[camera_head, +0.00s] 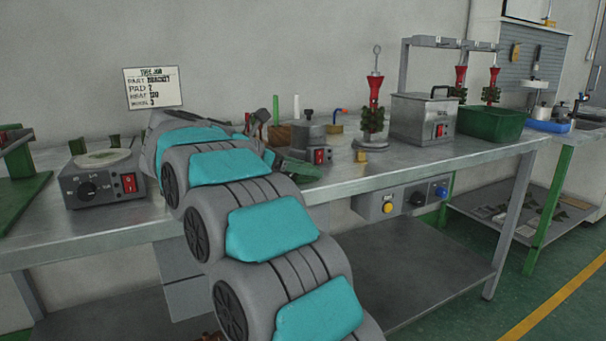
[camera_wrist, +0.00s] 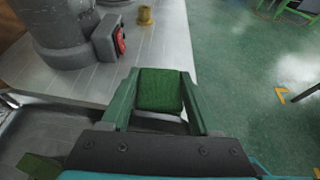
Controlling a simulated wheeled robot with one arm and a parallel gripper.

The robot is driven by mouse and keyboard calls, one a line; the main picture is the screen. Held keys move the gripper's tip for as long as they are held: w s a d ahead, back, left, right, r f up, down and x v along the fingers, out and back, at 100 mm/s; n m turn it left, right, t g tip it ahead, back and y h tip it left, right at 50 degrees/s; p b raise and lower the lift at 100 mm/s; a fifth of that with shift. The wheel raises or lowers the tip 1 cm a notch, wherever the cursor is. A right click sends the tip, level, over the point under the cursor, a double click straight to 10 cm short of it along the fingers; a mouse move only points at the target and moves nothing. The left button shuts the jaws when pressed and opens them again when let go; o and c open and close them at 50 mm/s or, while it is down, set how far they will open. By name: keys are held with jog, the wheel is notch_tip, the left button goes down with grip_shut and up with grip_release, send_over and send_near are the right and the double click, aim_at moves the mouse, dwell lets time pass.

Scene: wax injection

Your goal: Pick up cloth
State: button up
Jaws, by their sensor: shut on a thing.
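In the wrist view, my gripper (camera_wrist: 160,98) has two green fingers shut on a green, rough-textured folded piece, which looks like the cloth (camera_wrist: 160,92). The cloth fills the space between the fingertips, held near the worktable's front edge. Its underside and any contact with the table cannot be made out. In the head view, my grey and teal arm reaches over the table and hides most of the gripper; a green part shows just past the arm, too small to tell finger from cloth.
A grey pot (camera_wrist: 62,32) with a red switch stands close ahead on the metal worktable (camera_wrist: 150,50); a small brass piece (camera_wrist: 145,15) is beyond it. In the head view, a red tool on a stand (camera_head: 375,105), a metal box (camera_head: 422,118) and a green bin (camera_head: 488,123) stand farther right.

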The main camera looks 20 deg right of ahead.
jog(key=shift+r, duration=0.1)
jog(key=shift+c, duration=0.2)
jog(key=shift+r, duration=1.65)
jog(key=s+d+b, duration=0.2)
jog(key=s+d, duration=0.2)
jog(key=s, duration=0.3)
jog(key=s+d+r+b, duration=0.1)
jog(key=s+d+b, duration=0.1)
jog(key=s, duration=0.5)
jog(key=shift+d+r, duration=0.25)
jog(key=shift+d, duration=0.65)
jog(key=shift+a, duration=0.1)
